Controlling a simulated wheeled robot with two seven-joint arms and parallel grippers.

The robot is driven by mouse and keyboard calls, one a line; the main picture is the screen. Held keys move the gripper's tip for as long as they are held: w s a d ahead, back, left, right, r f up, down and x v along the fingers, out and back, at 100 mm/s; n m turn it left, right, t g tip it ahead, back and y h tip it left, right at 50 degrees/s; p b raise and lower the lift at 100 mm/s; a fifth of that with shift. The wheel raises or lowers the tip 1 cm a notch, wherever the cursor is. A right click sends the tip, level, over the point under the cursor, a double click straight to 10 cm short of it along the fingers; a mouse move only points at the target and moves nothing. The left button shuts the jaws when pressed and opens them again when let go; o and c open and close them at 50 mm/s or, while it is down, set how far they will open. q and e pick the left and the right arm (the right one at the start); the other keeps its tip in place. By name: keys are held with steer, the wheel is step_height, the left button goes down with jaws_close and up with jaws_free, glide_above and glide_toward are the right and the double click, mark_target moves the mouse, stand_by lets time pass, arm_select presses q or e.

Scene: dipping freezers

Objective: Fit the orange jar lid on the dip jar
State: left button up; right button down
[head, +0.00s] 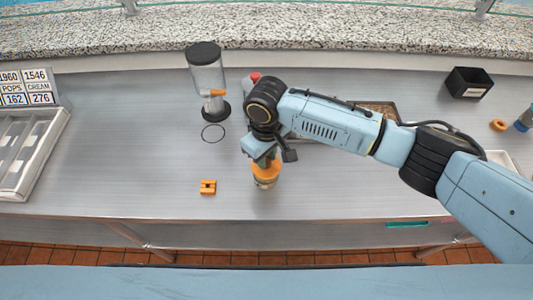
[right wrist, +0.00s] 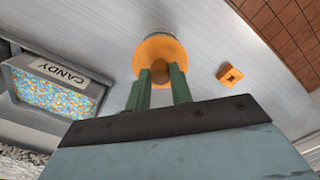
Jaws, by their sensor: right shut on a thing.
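The orange jar lid (head: 268,169) is a round disc with a knob on top. In the right wrist view the lid (right wrist: 150,48) has its knob between the green fingers of my right gripper (right wrist: 159,78), which is shut on it. In the head view my right gripper (head: 265,158) points down from above. The dip jar (head: 265,184) stands on the counter directly under the lid, and the lid looks level over its mouth. The lid hides the rim, so I cannot tell whether it is fully seated. My left gripper is not in view.
An orange block (head: 208,187) lies left of the jar. A candy tray (right wrist: 55,88) lies behind my right arm. A black box (head: 468,82) is at the right. The front-left counter is clear.

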steer(key=c, duration=1.2)
jaws_free()
steer(key=shift+o, duration=0.2)
